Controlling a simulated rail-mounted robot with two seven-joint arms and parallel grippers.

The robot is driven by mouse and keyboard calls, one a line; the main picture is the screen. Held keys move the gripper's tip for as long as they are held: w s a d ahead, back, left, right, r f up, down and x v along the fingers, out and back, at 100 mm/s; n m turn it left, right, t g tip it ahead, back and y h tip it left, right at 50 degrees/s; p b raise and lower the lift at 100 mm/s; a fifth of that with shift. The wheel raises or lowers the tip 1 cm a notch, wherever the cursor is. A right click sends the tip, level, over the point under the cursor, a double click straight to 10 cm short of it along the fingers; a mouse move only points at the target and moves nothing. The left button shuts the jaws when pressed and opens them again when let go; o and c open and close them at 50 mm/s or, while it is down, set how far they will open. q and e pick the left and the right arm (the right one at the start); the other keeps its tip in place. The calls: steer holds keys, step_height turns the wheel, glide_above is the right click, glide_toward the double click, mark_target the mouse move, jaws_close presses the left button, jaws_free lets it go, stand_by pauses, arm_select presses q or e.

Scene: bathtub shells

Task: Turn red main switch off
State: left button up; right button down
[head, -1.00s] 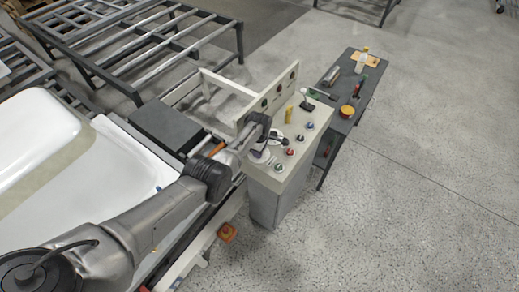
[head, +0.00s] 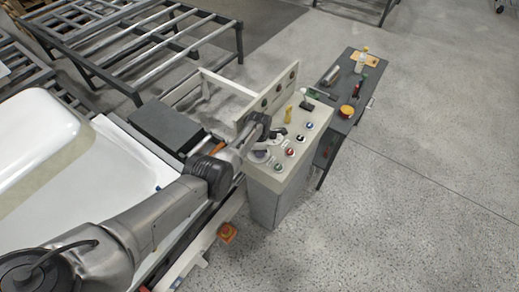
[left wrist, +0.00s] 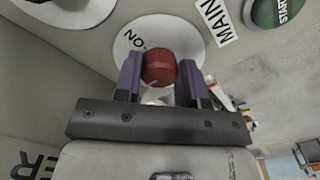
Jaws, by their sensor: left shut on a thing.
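The red main switch (left wrist: 160,66) is a round red knob on a white disc marked ON, beside a MAIN label, in the left wrist view. My left gripper (left wrist: 159,80) has its two purple fingers on either side of the knob and is shut on it. A pale mark shows on the knob's near edge, away from the ON lettering. In the head view my left gripper (head: 262,153) is at the left side of the control box's top (head: 297,135), and it hides the switch there. My right gripper is not in view.
A green START button (left wrist: 277,12) sits near the switch. Several coloured buttons and a black joystick (head: 306,102) stand on the box. A lamp panel (head: 270,100) rises behind my gripper. A dark table (head: 345,100) with tools stands to the right; open floor lies in front.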

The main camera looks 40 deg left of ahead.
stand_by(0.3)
arm_select(q)
steer(key=o, duration=0.9)
step_height(320, 180, up, 6)
steer(key=p, duration=0.3)
steer(key=shift+p, duration=0.35)
steer(key=shift+r+p, duration=0.55)
steer(key=shift+r, duration=3.35)
